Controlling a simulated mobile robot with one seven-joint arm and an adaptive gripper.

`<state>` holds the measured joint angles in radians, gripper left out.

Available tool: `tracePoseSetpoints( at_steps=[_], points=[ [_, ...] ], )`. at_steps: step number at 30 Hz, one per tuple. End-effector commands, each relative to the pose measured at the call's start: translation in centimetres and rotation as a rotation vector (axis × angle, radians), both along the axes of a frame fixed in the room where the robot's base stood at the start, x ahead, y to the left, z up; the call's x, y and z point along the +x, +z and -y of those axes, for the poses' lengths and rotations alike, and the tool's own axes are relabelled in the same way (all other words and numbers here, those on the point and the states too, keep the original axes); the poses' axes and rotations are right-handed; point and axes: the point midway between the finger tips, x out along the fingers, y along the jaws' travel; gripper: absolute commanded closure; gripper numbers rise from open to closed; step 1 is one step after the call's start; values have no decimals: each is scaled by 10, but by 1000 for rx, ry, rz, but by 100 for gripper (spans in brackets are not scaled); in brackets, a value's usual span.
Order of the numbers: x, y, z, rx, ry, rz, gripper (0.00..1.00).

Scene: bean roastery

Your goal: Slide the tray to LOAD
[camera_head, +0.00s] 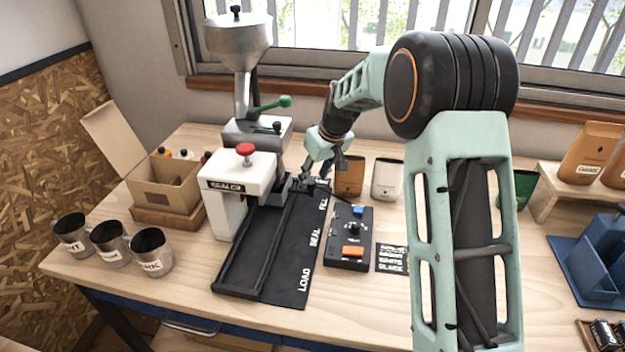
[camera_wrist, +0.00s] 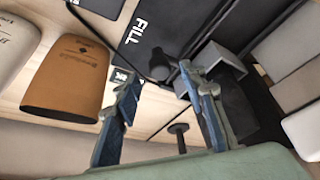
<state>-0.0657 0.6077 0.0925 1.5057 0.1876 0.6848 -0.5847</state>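The black slide track (camera_head: 240,268) runs on the bench from LOAD in front, past SEAL, to FILL at the back, with white words on a black strip (camera_head: 292,262). The LOAD end is empty. Dark parts (camera_head: 299,186) stand at the FILL end close to my gripper (camera_head: 318,176); I cannot make out the tray's outline among them. In the wrist view my gripper (camera_wrist: 158,78) is open, its two blue-grey fingers apart. Contact is unclear.
The white sealer (camera_head: 232,190) with a red knob and the hopper machine (camera_head: 240,50) stand left of the track. A control box (camera_head: 348,238) stands right of it. Pouches (camera_head: 387,178) stand behind; several metal cups (camera_head: 152,250) and a cardboard box (camera_head: 165,185) are left.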

Motion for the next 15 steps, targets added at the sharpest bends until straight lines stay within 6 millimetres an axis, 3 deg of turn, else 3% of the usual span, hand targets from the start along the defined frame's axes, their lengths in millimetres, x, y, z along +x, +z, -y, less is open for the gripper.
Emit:
tracePoseSetpoints(
  at_steps=[6,15],
  points=[
    [8,-22,-6,1,0,-1,62],
    [9,-26,-6,1,0,1,62]
  ],
)
